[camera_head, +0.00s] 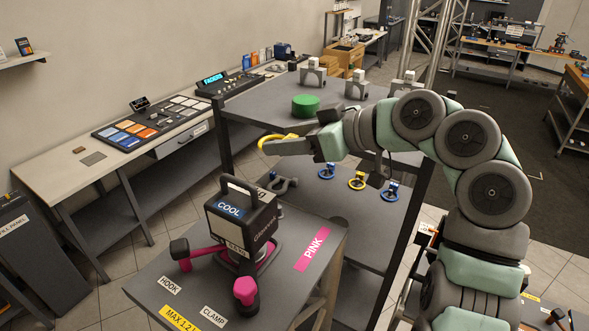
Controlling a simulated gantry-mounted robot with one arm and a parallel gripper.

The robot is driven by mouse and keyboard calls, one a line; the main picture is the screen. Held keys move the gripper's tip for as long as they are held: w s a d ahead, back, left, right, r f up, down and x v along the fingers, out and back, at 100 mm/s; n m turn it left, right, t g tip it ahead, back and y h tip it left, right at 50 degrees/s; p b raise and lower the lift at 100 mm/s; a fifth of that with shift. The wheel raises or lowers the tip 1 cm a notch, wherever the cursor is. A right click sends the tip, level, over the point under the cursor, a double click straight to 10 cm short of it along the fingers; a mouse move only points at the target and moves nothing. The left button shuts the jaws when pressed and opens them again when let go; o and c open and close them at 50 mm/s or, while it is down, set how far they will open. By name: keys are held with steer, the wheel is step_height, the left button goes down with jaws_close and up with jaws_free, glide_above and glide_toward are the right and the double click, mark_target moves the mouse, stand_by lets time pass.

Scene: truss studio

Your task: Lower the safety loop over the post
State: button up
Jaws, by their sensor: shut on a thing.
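My gripper (294,146) is shut on a yellow loop (267,139). The loop sticks out to the left of the jaws, high over the back of the near table and in front of the upper shelf. Only its curved outer part shows clearly. Below it, a black box fixture (242,218) with a top handle and a blue "COOL" label stands on the near table, apart from the loop. Pink-and-black clamp parts (245,290) spread around its base. I cannot tell for certain which part is the post.
The near table (190,262) has HOOK, CLAMP and PINK labels. The upper shelf (262,98) holds a green cylinder (306,106) and several grey blocks. A console bench (70,165) runs along the left wall.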

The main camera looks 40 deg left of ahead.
steer(key=b, duration=0.5)
glide_above(282, 212)
steer(key=d, duration=0.2)
step_height(282, 212, down, 10)
step_height(282, 212, down, 6)
steer(key=b, duration=0.4)
steer(key=shift+r+b, duration=0.25)
steer(key=shift+b, duration=0.15)
steer(key=shift+w+f+b, duration=0.1)
steer(key=shift+f+b, duration=0.35)
steer(key=shift+f, duration=0.85)
steer(key=shift+d, duration=0.15)
steer(key=shift+d+f+p, duration=0.1)
steer(key=shift+f+p, duration=0.05)
steer(key=shift+p, duration=0.25)
steer(key=o, duration=1.5)
steer(key=v, duration=1)
steer(key=shift+d, duration=0.35)
